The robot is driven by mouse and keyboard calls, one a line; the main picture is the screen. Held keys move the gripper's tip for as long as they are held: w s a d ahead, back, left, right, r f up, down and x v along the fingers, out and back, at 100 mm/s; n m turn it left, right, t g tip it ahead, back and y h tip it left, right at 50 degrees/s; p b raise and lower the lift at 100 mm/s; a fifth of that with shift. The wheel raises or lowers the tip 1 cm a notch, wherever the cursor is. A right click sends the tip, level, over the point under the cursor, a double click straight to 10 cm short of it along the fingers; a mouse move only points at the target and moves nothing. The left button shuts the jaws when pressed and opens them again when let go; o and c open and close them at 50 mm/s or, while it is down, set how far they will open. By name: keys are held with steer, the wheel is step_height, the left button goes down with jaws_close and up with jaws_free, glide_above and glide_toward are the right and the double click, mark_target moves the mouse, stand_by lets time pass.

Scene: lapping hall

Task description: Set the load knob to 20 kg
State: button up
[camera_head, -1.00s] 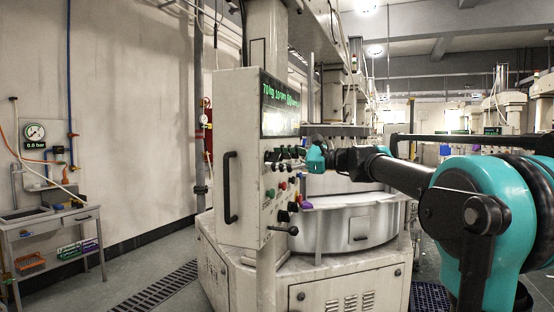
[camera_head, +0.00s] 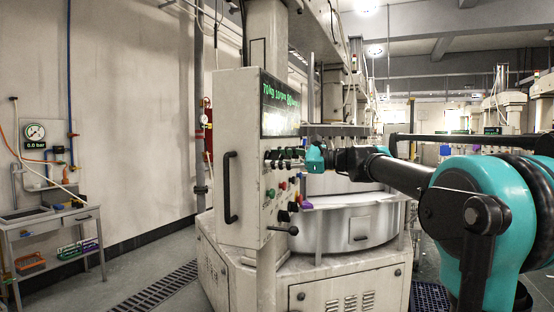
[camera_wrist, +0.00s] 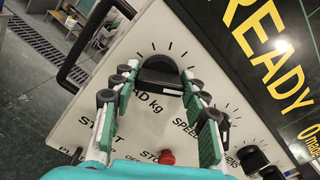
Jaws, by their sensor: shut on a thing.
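The load knob (camera_wrist: 160,68) is a black round knob on the pale control panel (camera_wrist: 88,115), with tick marks around it and a partly hidden "LOAD kg" label below it. My gripper (camera_wrist: 158,86) is shut on the load knob, one finger on each side, in the wrist view. In the head view my gripper (camera_head: 304,156) is at the panel's front and hides the knob there. The dark display (camera_head: 279,107) above shows green text that seems to begin with 70kg. The knob's pointer is not clear.
A speed knob (camera_wrist: 215,122) lies right of the load knob, partly behind a finger. A red stop button (camera_wrist: 167,157) is below. A black handle (camera_head: 230,187) stands out from the panel's left side. A side table (camera_head: 52,228) stands at the far left.

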steer(key=shift+n, duration=0.3)
steer(key=n, duration=0.3)
steer(key=shift+n, duration=0.4)
steer(key=n, duration=0.3)
steer(key=shift+f+n, duration=0.1)
steer(key=shift+n, duration=0.2)
steer(key=n, duration=0.3)
steer(key=shift+n, duration=0.3)
steer(key=n, duration=0.3)
steer(key=shift+f+n, duration=0.1)
steer(key=shift+n, duration=0.2)
steer(key=n, duration=1)
steer(key=shift+f+n, duration=0.1)
steer(key=shift+n, duration=2.1)
